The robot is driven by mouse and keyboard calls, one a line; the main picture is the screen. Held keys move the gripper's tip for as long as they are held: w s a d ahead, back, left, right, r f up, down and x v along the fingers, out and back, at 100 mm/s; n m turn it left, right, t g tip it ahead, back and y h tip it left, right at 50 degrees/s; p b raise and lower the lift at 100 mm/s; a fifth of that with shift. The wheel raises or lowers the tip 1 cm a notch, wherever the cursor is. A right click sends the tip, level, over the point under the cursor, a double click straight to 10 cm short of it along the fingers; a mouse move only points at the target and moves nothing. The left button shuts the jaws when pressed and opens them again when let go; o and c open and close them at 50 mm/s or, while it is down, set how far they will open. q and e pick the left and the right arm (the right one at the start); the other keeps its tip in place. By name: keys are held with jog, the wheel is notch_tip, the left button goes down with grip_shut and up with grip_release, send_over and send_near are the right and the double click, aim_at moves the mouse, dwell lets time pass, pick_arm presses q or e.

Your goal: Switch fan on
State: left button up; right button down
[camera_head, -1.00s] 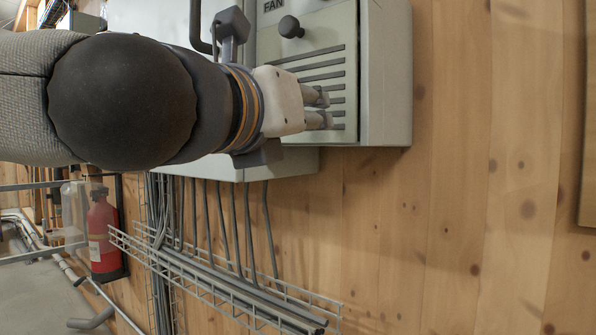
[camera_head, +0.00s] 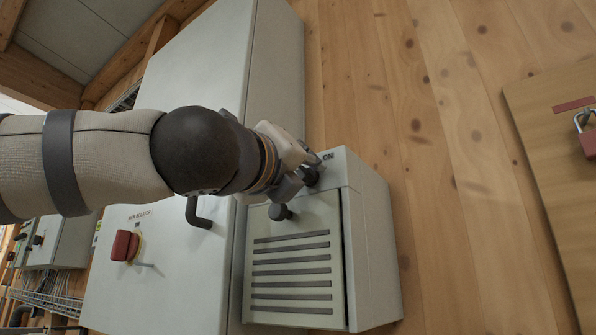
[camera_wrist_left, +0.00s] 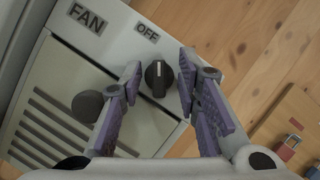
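The fan control box (camera_head: 373,245) is mounted on the wood wall. In the left wrist view its top panel carries a FAN label (camera_wrist_left: 87,17), an OFF label (camera_wrist_left: 147,32) and a black rotary switch (camera_wrist_left: 159,78) with a white mark pointing towards OFF. My left gripper (camera_wrist_left: 158,84) is open, with one finger on either side of the switch; I cannot tell whether they touch it. In the head view my left gripper (camera_head: 308,170) is at the box's upper edge, partly covering the switch. A round black knob (camera_wrist_left: 88,106) sits on the louvred cover, near the left finger. My right gripper is not in view.
A large grey cabinet (camera_head: 160,265) with a red isolator handle (camera_head: 125,245) and a black lever handle (camera_head: 198,213) stands left of the fan box. A wooden board (camera_head: 550,150) with a red padlock (camera_head: 588,140) is at the right. Bare wood wall lies between.

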pick_arm(q)
grip_shut()
jog(key=shift+m, duration=0.3)
jog(key=m+h, duration=0.2)
jog(key=m, duration=0.2)
jog(key=shift+a, duration=0.1)
jog(key=m+h, duration=0.1)
jog(key=m, duration=0.1)
jog(key=m+g+h, duration=0.1)
jog(key=m, duration=0.2)
jog(key=shift+g+h, duration=0.3)
jog(key=shift+h, duration=0.1)
jog(key=shift+w+m+g+h, duration=0.1)
jog(key=shift+m+g+h, duration=0.5)
jog(key=shift+m, duration=1.05)
jog(key=shift+s+m+g+h, duration=0.1)
jog(key=shift+m+g+h, duration=0.45)
jog(key=shift+m, duration=1.15)
jog(key=shift+w+m+g+h, duration=0.1)
jog(key=shift+m+g+h, duration=0.5)
jog(key=shift+m, duration=1.05)
jog(key=shift+m+g, duration=0.4)
jog(key=shift+g, duration=0.05)
